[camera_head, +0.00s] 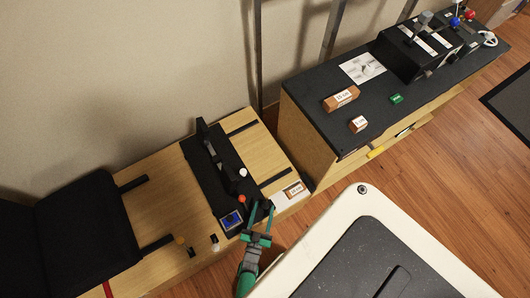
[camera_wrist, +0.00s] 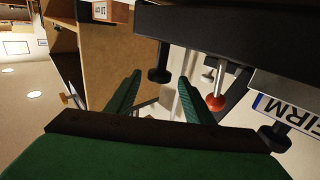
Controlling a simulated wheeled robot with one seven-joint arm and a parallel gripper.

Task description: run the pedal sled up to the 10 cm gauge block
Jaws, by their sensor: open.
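The pedal sled (camera_head: 207,176) is a dark plate with upright black pedals on the wooden base. A red-orange knob (camera_head: 242,198) at its right front edge shows in the wrist view as a red ball (camera_wrist: 216,102) on a metal stem. An orange-brown block (camera_head: 293,190) with a white label lies to the right of the sled, apart from it. A block reading 10 cm (camera_wrist: 117,12) shows at the top of the wrist view. My green gripper (camera_head: 260,208) is at the sled's front right corner, near the knob. Its fingers (camera_wrist: 159,78) are open and empty.
Dark rails (camera_head: 275,177) run beside the sled. The black seat (camera_head: 85,230) stands at left. The black-topped cabinet (camera_head: 320,125) at right holds a long labelled block (camera_head: 341,98), a shorter one (camera_head: 358,124) and levers. A FIRM label (camera_wrist: 288,114) is near the red ball.

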